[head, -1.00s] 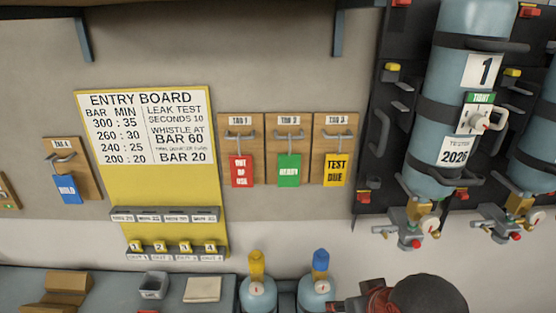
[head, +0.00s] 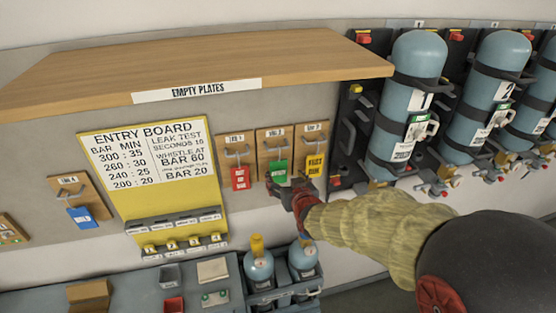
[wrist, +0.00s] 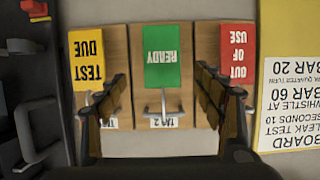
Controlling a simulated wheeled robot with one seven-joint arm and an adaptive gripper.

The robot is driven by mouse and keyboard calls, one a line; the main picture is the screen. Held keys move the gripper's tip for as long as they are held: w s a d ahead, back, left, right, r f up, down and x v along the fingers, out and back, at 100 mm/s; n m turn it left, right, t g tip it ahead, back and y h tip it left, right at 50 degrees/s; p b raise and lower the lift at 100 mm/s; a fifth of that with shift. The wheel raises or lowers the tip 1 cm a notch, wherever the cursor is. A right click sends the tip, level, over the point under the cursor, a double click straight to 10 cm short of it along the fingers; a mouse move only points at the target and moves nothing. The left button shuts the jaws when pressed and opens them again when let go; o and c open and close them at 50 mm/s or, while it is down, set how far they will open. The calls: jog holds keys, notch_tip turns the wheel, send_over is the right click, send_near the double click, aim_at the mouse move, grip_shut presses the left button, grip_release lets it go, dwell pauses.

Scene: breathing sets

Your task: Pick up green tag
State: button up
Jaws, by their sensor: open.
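The green tag (head: 279,171), marked READY, hangs on the middle wooden hook board (head: 270,143) on the wall. In the wrist view the green tag (wrist: 161,58) shows upside down, between the two fingers and beyond their tips. A metal hook (wrist: 162,104) shows below it there. My gripper (head: 284,183) is at the lower edge of the green tag in the head view and partly overlaps it. In the wrist view my gripper (wrist: 162,85) is open with nothing between its fingers. Whether a finger touches the boards cannot be told.
A red OUT OF USE tag (head: 240,178) and a yellow TEST DUE tag (head: 315,165) hang close on either side. A wooden shelf (head: 220,65) juts out above. Cylinders (head: 258,268) stand below, and racked cylinders (head: 412,90) are at right.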

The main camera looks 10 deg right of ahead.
aim_at(279, 170)
jog(key=shift+p+x, duration=0.3)
jog(key=shift+x, duration=1)
jog(key=shift+p+x, duration=1.05)
jog(key=shift+x, duration=1.65)
jog(key=shift+a, duration=0.15)
jog(key=c, duration=0.3)
jog(key=c, duration=0.7)
jog(key=shift+c, duration=0.3)
